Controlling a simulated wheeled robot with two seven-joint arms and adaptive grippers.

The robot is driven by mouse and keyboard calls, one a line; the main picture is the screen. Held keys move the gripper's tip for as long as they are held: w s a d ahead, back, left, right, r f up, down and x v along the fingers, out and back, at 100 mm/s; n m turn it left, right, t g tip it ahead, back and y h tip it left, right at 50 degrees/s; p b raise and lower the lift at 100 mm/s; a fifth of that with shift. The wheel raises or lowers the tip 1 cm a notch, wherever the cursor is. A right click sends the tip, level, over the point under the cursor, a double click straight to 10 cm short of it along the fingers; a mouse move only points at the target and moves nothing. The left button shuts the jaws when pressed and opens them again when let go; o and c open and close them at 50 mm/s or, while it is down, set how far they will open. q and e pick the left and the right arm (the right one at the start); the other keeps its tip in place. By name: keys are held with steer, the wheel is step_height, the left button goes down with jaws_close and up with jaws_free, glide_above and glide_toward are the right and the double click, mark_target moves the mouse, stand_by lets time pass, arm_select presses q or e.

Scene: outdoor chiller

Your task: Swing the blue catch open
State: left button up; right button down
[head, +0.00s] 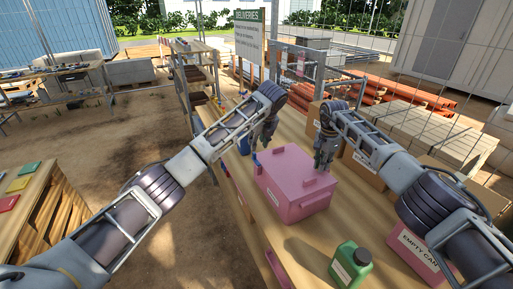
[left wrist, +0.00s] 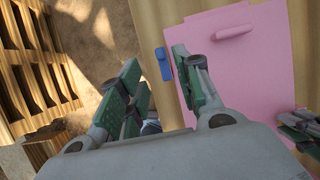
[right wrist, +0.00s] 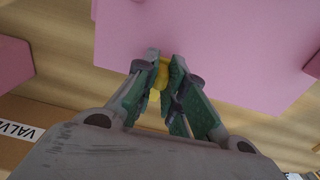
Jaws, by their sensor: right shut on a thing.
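The pink chiller box (head: 290,178) stands on the wooden bench. The blue catch (left wrist: 164,64) is a small upright piece at the box's edge in the left wrist view. It also shows at the box's left side in the head view (head: 255,161). My left gripper (left wrist: 160,88) is open and empty, its fingers spread to either side of the line to the blue catch. My right gripper (right wrist: 162,82) is shut on a yellow catch (right wrist: 160,76) at the box's opposite side. Its fingers hide part of that catch.
A green bottle (head: 350,266) stands on the near bench. Cardboard boxes (head: 362,168) and a pink "EMPTY" box (head: 418,255) are to the right. A "DELIVERIES" sign (head: 249,38) stands behind. A pallet stack (head: 35,215) with coloured pieces is at lower left.

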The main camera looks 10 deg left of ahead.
arm_select(q)
steer(key=shift+v, duration=1.85)
arm_select(e)
steer(key=c, duration=1.4)
jaws_free()
steer(key=shift+r, duration=0.1)
steer(key=shift+r, duration=5.85)
arm_select(q)
steer(key=shift+s+f, duration=0.1)
arm_select(e)
steer(key=shift+f, duration=0.1)
